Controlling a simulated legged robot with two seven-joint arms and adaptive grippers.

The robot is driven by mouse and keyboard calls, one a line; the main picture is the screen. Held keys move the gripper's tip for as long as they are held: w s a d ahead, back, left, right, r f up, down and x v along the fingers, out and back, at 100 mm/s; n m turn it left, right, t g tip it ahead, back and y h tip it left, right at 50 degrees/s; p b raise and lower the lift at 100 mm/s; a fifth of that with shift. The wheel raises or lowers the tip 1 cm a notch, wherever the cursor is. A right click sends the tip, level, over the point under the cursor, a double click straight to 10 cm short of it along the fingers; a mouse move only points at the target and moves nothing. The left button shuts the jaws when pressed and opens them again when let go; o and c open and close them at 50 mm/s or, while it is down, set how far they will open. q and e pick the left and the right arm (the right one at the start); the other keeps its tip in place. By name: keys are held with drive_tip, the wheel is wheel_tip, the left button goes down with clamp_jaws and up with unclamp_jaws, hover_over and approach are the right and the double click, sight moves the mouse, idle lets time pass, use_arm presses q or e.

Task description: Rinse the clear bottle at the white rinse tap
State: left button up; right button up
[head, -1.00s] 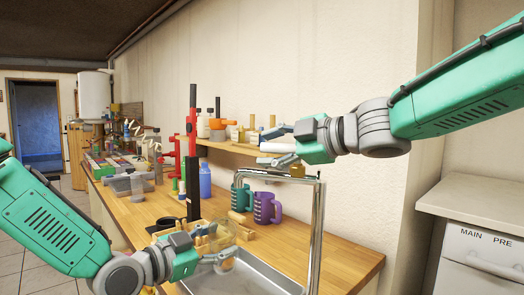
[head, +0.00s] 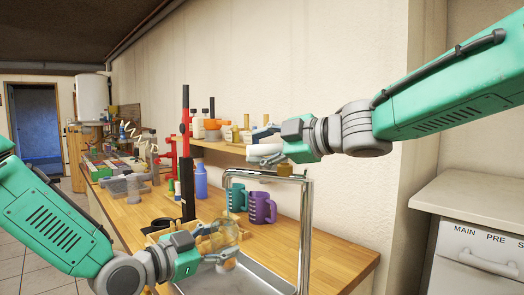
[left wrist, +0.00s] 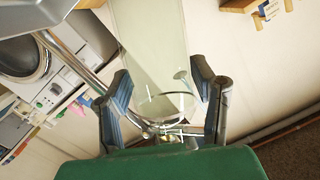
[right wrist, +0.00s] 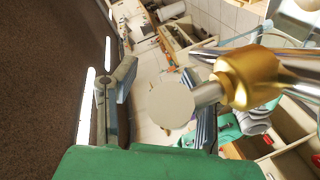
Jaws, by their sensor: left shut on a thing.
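My left gripper (head: 215,243) is shut on the clear bottle (head: 230,234) over the near part of the sink. The bottle is see-through, so its outline and tilt are hard to tell. In the left wrist view the bottle (left wrist: 155,50) is between the two fingers. The tap (head: 306,225) is a tall chrome pipe whose spout bends down above the bottle. My right gripper (head: 262,146) is open near the brass valve (head: 278,170) on the pipe's top. In the right wrist view, a pale round knob (right wrist: 172,103) on the brass valve body (right wrist: 252,77) lies between the open fingers.
A wooden rack is beside my left gripper. A shelf (head: 222,148) with bottles is on the wall. A white appliance (head: 480,255) stands right.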

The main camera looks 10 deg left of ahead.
drive_tip(key=shift+s+d, duration=0.2)
drive_tip(key=shift+d, duration=0.15)
drive_tip(key=shift+w+a+f, duration=0.15)
drive_tip(key=shift+w+a, duration=0.05)
drive_tip(key=shift+w, duration=0.05)
drive_tip(key=v, duration=1.2)
drive_tip(key=shift+w+f, duration=0.15)
